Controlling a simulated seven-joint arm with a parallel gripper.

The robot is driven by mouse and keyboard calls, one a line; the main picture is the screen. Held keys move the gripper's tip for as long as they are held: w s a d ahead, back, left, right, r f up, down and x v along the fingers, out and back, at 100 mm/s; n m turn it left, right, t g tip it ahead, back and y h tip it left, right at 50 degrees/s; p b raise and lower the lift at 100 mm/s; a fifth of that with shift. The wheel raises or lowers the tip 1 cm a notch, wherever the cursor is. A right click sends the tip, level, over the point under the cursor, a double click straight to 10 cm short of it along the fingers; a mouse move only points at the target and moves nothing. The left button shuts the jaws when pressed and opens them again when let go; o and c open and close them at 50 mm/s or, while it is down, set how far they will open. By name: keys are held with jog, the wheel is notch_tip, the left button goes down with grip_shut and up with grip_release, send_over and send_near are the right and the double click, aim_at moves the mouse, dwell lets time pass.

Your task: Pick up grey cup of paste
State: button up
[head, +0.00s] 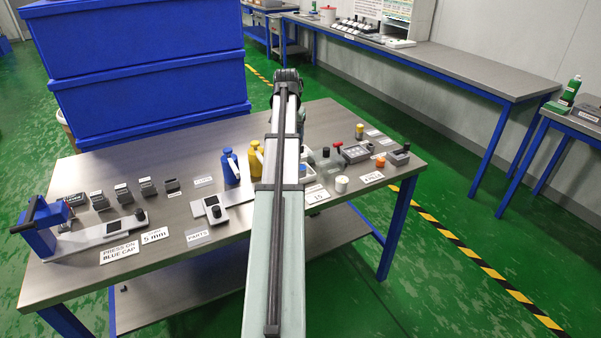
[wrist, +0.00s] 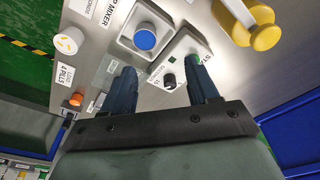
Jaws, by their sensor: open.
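My gripper (wrist: 160,88) is open in the wrist view, with its two dark fingers spread wide above the table. A small grey-white round thing with a dark part (wrist: 171,82) shows between the fingers. I cannot tell whether it is the grey cup of paste, or how far below the fingers it is. A pale square holder with a round blue top (wrist: 145,39) is just beyond the fingertips, by the mixer label. In the head view my own arm hides the gripper and the middle of the table.
A yellow bottle (wrist: 255,25), a pill cup (wrist: 68,40) and an orange-topped item (wrist: 76,99) stand around. Blue crates (head: 150,90) rise behind the steel table (head: 180,262).

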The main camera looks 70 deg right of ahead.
aim_at(301, 167)
jog(key=s+f, duration=0.1)
jog(key=f, duration=0.3)
jog(key=s+d+f, duration=0.1)
jog(key=f, duration=0.4)
jog(key=d+f, duration=0.1)
jog(key=f, duration=0.3)
jog(key=shift+s+f, duration=0.4)
jog(key=c, duration=0.9)
jog(key=shift+r, duration=0.15)
